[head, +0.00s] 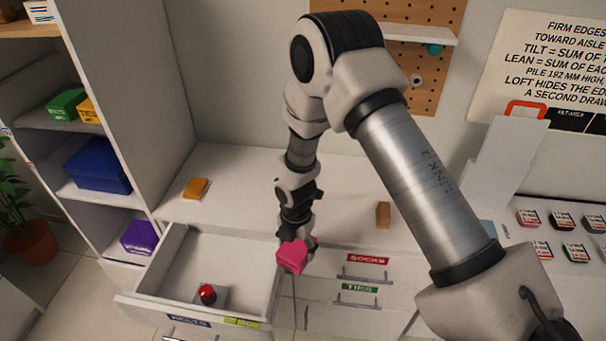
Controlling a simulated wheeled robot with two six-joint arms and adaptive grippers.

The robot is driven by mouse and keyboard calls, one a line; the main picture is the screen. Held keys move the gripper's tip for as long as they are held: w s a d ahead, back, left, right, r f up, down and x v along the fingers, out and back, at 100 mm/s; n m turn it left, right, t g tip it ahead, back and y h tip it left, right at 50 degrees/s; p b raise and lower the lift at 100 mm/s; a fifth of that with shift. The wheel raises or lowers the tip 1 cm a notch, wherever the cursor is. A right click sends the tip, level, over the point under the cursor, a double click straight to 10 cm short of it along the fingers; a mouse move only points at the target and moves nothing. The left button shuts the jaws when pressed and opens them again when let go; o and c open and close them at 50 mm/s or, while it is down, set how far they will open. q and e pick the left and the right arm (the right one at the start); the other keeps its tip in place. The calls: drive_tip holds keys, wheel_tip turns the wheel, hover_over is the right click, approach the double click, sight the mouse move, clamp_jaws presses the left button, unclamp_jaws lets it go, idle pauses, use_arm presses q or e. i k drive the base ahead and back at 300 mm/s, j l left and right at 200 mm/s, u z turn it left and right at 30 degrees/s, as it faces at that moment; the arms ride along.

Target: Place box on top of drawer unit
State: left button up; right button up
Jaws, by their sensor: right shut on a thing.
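A small pink box (291,257) is held in my right gripper (298,240), which points down and is shut on it. The box looks tilted and is in front of the drawer unit's front edge, by the right side of the open drawer. The white drawer unit (250,195) has a broad flat top. Whether the box touches the unit cannot be told. My right arm covers part of the top. My left gripper is not in view.
An open drawer (178,258) holds a red round thing (207,293). An orange block (195,188) and a brown-orange block (383,215) are on the top. Shelves with a blue box (97,165) stand left. The top's middle looks clear.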

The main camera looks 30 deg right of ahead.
sight(271, 189)
drive_tip(key=i, duration=0.6)
drive_tip(key=i+l+z, duration=0.15)
drive_tip(key=i+l, duration=0.1)
drive_tip(key=i, duration=0.1)
